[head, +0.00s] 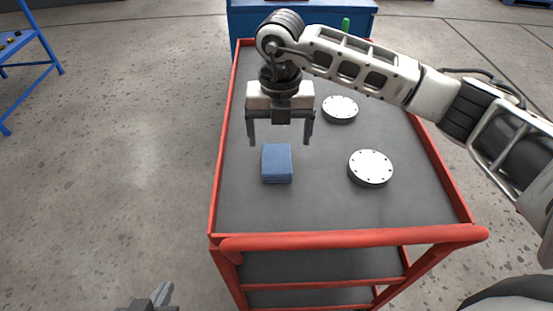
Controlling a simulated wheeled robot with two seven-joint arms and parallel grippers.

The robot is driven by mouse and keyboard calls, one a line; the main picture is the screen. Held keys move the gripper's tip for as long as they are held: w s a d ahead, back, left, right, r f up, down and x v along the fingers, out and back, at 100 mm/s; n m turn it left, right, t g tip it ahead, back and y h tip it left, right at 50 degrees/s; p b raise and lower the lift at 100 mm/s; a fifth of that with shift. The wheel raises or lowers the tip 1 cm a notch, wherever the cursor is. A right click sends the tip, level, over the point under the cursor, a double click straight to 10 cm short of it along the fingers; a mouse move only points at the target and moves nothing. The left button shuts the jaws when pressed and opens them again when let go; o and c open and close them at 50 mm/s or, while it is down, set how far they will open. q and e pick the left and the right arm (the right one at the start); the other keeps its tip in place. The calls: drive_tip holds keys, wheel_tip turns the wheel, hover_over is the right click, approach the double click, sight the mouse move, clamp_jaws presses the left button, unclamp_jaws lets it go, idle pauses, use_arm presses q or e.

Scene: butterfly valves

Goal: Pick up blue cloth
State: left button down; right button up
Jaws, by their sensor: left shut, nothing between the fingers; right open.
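The blue cloth (277,164) is a small folded stack lying flat on the grey top of the red cart (300,208). My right gripper (280,140) reaches in from the right and is open, fingers pointing down. In the picture its fingertips are just beyond the cloth's far edge, one to each side. It is apart from the cloth and holds nothing; its exact height is hard to tell. My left gripper (152,300) shows only in part at the bottom edge, left of the cart, shut and empty.
Two round white-topped discs with bolt holes lie on the cart right of the cloth, a near one (371,168) and a far one (340,108). A green object (346,25) stands behind. A blue cabinet (240,22) is beyond the cart, and a blue frame (38,40) stands far left.

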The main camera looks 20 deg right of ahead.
sight(277, 158)
drive_tip(key=shift+w+a+f+p, duration=0.1)
drive_tip(key=shift+a+f+p, duration=0.1)
drive_tip(key=shift+f, duration=1.45)
drive_tip(key=shift+w+a+f+p, duration=0.1)
drive_tip(key=shift+f+p, duration=0.1)
drive_tip(key=shift+f, duration=1.45)
drive_tip(key=c, duration=1.1)
